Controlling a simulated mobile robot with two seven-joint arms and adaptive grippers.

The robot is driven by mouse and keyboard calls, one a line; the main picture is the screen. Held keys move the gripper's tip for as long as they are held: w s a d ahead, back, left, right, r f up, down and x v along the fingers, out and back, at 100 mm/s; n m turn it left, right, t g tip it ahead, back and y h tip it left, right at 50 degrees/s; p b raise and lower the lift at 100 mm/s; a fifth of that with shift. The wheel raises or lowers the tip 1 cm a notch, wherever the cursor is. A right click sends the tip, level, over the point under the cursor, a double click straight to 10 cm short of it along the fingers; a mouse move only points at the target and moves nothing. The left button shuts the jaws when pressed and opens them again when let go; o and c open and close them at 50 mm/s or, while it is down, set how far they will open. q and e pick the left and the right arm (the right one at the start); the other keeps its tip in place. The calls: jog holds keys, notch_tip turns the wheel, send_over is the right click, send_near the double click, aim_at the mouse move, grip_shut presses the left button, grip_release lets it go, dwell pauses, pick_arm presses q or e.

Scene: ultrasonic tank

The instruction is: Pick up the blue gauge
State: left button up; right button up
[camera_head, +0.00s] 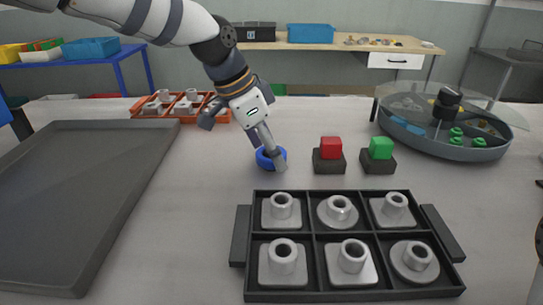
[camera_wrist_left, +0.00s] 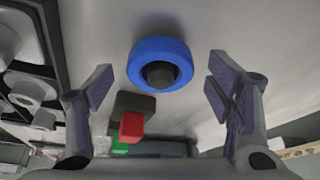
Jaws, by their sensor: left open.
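The blue gauge (camera_head: 262,160) is a thick blue ring on the grey table, left of the red button block. In the left wrist view it (camera_wrist_left: 162,47) lies flat, with a dark round centre, between and a little beyond my fingertips. My left gripper (camera_head: 272,158) points down over it, and a finger hides part of the ring in the head view. In the wrist view my left gripper (camera_wrist_left: 159,78) is open, with a finger on either side of the ring and clear space between. It holds nothing. My right gripper is not seen.
A red button (camera_head: 331,148) and a green button (camera_head: 381,148) stand right of the gauge. A black divided tray (camera_head: 354,296) with several grey metal parts is in front. A dark flat tray (camera_head: 75,210) is left, and a round tank (camera_head: 445,150) is right.

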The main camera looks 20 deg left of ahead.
pick_arm(q)
jog(key=c, duration=1.5)
jog(key=shift+o, duration=0.2)
jog(key=shift+r, duration=0.1)
jog(key=shift+r, duration=0.35)
jog(key=r, duration=0.3)
jog(key=shift+s+d+r, duration=0.15)
jog(key=shift+s+r, duration=0.05)
jog(key=s+d+r+p, duration=0.1)
jog(key=s+d+r, duration=0.6)
jog(key=s+r, duration=0.2)
jog(key=shift+s+d, duration=0.4)
jog(key=shift+s, duration=0.65)
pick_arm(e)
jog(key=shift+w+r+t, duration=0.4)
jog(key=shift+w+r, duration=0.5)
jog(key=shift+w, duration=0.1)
